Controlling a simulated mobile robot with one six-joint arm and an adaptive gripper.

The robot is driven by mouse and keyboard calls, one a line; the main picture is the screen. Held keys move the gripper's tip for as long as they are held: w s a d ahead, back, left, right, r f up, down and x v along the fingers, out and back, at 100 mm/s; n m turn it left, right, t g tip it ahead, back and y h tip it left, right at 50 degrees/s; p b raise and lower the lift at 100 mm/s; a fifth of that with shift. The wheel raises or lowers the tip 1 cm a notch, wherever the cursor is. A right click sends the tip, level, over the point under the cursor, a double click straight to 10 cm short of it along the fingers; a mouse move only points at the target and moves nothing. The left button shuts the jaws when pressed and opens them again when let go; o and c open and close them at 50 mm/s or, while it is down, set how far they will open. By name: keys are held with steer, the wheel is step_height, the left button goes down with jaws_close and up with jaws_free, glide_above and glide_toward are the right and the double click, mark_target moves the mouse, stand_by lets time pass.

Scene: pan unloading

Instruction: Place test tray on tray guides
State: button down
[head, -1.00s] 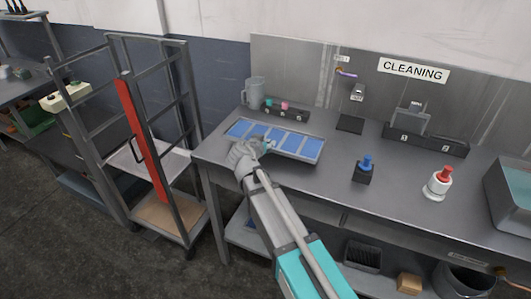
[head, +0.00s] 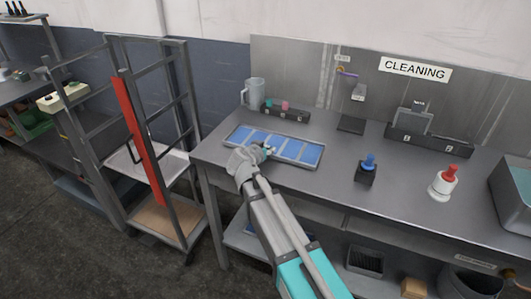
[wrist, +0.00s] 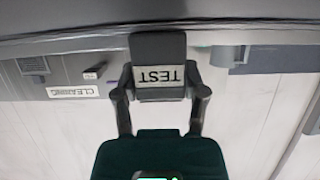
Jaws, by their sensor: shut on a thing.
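The test tray (head: 312,165) is a shallow grey tray with several blue rectangles on its face, over the left end of the workbench. In the wrist view, which is upside down, my gripper (wrist: 160,95) is shut on a dark block labelled TEST (wrist: 160,77), with a finger on each side. The tray's grey edge (wrist: 70,42) spans the top of that view. Whether the tray touches the bench is hard to tell. The tray guides appear to be the side rails (head: 75,57) of the grey rack at left.
The rack carries a red upright panel (head: 143,140), a white shelf (head: 150,160) and a brown board (head: 165,213). A grey jug (head: 254,94) and a dark holder (head: 287,115) stand behind the tray. Blue-topped (head: 368,163) and red-topped (head: 444,183) items stand to the right.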

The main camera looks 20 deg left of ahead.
steer(key=shift+f, duration=0.1)
stand_by(0.3)
steer(key=shift+c, duration=0.7)
jaws_free()
steer(key=shift+f, duration=0.1)
steer(key=d+p+v, duration=0.1)
steer(key=p+v, duration=0.4)
steer(key=v, duration=0.8)
steer(key=shift+s+a, duration=0.3)
steer(key=shift+s, duration=0.15)
